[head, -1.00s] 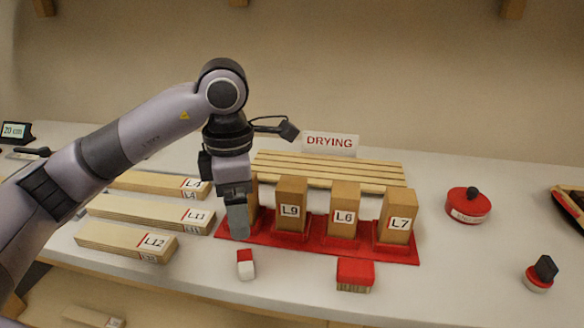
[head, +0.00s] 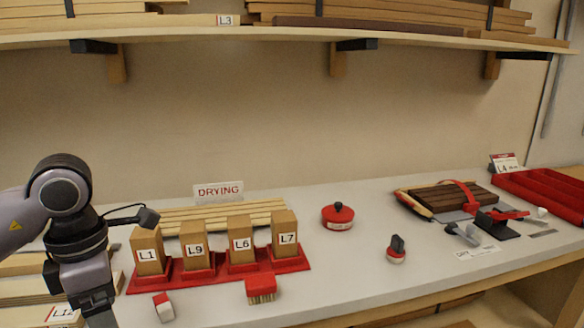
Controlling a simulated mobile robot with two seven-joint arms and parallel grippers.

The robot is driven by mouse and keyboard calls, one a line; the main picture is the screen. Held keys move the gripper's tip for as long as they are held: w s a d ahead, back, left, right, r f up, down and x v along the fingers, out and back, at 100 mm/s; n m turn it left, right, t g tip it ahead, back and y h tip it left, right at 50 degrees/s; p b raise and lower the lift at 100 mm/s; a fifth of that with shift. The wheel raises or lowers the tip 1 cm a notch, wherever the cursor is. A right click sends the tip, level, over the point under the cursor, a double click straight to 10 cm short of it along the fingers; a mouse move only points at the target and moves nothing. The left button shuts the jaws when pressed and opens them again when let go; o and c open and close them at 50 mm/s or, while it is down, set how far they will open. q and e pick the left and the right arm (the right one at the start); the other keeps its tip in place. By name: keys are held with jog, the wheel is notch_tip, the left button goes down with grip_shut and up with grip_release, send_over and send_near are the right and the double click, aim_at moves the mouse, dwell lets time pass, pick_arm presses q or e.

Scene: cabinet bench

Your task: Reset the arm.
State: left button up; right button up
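My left arm comes in from the left edge of the head view. Its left gripper (head: 101,318) points down at the lower left, in front of and left of the block L1 (head: 148,251). The fingertips run to the bottom edge, and I cannot tell whether they are open or shut. I see nothing held in the part that shows. My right gripper is not in view.
Blocks L9 (head: 194,250), L6 (head: 242,244) and L7 (head: 285,233) stand on a red base (head: 218,273) beside L1. A red brush (head: 261,290) and a red-white block (head: 163,306) lie in front. Clear bench surrounds the red tin (head: 338,216).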

pick_arm(q)
jog(key=s+d+f+g+h, duration=0.2)
jog(key=s+d+h, duration=0.15)
jog(key=d, duration=0.45)
jog(key=s+d+f+g+h, duration=0.2)
jog(key=d+f+h, duration=0.1)
jog(key=d+h, duration=0.3)
jog(key=d+r+n+t+h, duration=0.45)
jog(key=d+n+h, duration=0.4)
jog(key=h, duration=0.35)
jog(key=w+a+f+n+t+y, duration=0.3)
jog(key=a+f+n+t+y, duration=0.25)
jog(key=n+t, duration=0.55)
jog(key=w+a+f+n+t+y, duration=0.35)
jog(key=f+n+t+y, duration=0.25)
jog(key=n, duration=0.8)
jog(key=s+a+f+n+g+y, duration=0.3)
jog(key=s+f, duration=0.4)
jog(key=f, duration=0.3)
jog(key=s+a+f+n+g+y, duration=0.4)
jog(key=f+n, duration=0.4)
jog(key=f, duration=0.3)
jog(key=s+a, duration=0.1)
jog(key=s, duration=0.1)
jog(key=shift+s+y, duration=0.35)
jog(key=shift+y, duration=0.05)
